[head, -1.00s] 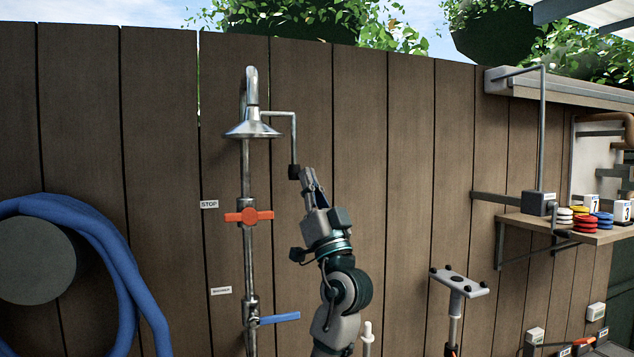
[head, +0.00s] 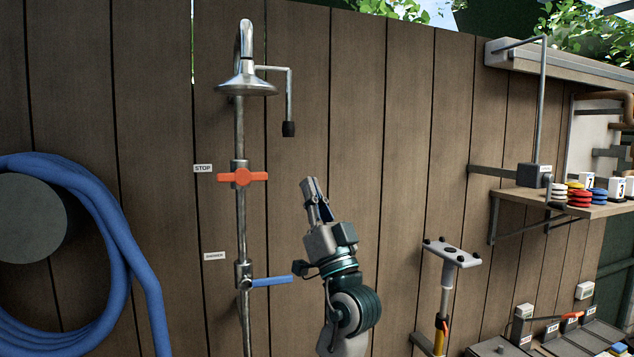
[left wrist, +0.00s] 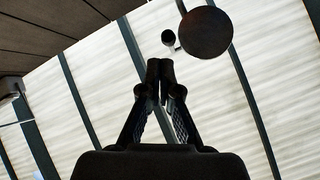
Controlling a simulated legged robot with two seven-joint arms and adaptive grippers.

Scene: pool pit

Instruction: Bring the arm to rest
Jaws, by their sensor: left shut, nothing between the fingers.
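My left gripper (head: 312,187) points up in front of the wooden fence in the head view. Its fingers are together with nothing between them. It is below and to the right of the pull handle (head: 288,128) of the shower, apart from it. In the left wrist view the finger tips (left wrist: 166,68) meet, and the dark round underside of the shower head (left wrist: 205,32) shows beyond them. My right gripper is not in view.
The shower pipe has an orange valve (head: 242,177) and a blue lever (head: 273,282) left of my arm. A blue hose (head: 128,255) hangs at the left. A small stand (head: 452,253) and a shelf (head: 535,200) with coloured discs are at the right.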

